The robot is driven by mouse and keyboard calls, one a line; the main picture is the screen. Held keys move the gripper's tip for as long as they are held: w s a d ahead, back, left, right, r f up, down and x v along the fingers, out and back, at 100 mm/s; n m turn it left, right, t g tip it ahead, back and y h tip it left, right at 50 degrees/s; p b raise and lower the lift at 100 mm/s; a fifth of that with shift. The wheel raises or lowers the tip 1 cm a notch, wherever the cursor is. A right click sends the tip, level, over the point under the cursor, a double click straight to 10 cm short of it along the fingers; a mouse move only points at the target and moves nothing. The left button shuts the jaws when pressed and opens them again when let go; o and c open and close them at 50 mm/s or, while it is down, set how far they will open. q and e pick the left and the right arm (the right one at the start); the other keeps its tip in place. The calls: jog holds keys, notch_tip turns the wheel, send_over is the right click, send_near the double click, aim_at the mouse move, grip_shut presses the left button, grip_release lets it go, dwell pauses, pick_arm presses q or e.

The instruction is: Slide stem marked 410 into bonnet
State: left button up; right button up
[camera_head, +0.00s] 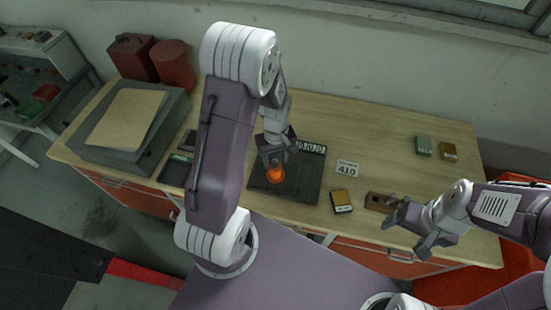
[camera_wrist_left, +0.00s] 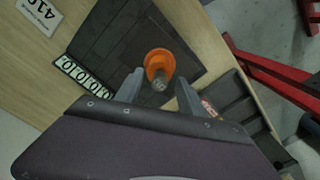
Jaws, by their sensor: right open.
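An orange round part (camera_head: 276,176), which may be the bonnet, stands on the dark mat (camera_head: 300,187). In the left wrist view the orange part (camera_wrist_left: 158,62) has a short grey metal piece (camera_wrist_left: 160,84) at its near end; I cannot tell if this is the stem. My left gripper (camera_head: 277,158) is just above it; in the left wrist view its fingers (camera_wrist_left: 159,82) are apart, one on each side of the metal piece, with gaps. A white card marked 410 (camera_head: 347,168) lies right of the mat. My right gripper (camera_head: 416,226) is open and empty at the table's front right.
A brown block (camera_head: 380,202) lies near my right gripper, with a yellow-and-black box (camera_head: 341,201) to its left. Two small boxes, one green (camera_head: 423,146), sit at back right. A grey case (camera_head: 133,127) fills the table's left. The right middle is mostly clear.

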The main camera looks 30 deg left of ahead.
pick_arm(q)
notch_tip(320, 180, up, 9)
jog(key=shift+r+b, duration=0.1)
jog(key=shift+b, duration=0.7)
